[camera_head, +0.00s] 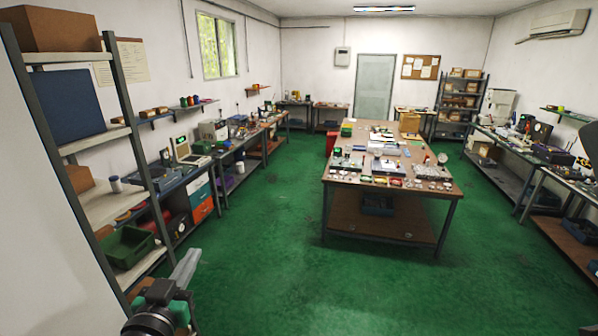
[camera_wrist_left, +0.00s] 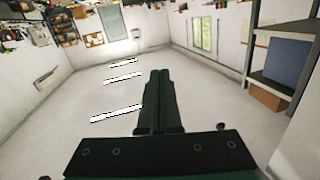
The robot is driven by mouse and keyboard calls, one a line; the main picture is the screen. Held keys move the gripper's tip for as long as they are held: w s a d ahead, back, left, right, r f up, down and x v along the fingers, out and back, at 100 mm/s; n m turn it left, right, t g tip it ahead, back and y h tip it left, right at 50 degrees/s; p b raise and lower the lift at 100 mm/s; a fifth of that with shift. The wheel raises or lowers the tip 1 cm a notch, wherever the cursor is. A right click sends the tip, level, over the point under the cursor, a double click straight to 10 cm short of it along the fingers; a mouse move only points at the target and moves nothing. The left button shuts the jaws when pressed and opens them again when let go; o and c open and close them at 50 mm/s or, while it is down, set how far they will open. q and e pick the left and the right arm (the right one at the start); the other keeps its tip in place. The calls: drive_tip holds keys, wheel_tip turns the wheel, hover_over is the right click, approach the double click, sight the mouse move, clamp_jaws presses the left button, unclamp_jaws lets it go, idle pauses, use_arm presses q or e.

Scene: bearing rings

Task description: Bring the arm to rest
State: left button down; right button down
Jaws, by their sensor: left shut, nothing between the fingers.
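My left gripper (camera_head: 186,268) is low at the left of the head view, in front of the left shelf rack. Its fingers point up and it touches nothing that I can see. In the left wrist view its two dark fingers (camera_wrist_left: 160,78) lie closed together with nothing between them. Behind them are the white ceiling and its lamps, with the room upside down. My right gripper is not in view.
The left shelf rack (camera_head: 125,130) stands close to my left arm, with a green bin (camera_head: 128,246) on a low shelf. A central table (camera_head: 345,196) carries many small parts. Benches line both walls. The green floor (camera_head: 275,265) between is clear.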

use_arm(q)
drive_tip(key=s+d+r+t+h, duration=0.1)
drive_tip(key=s+d+r+t, duration=0.15)
drive_tip(key=r, duration=0.55)
drive_tip(key=s+d+r+t, duration=0.1)
drive_tip(key=s+r, duration=0.2)
drive_tip(key=r, duration=0.5)
drive_tip(key=s+r+t+h, duration=0.1)
drive_tip(key=s+r+t, duration=0.5)
drive_tip(key=s+r, duration=0.8)
drive_tip(key=shift+s+d+r+p, duration=0.15)
drive_tip(key=shift+s+r+p, duration=0.2)
drive_tip(key=shift+s, duration=0.6)
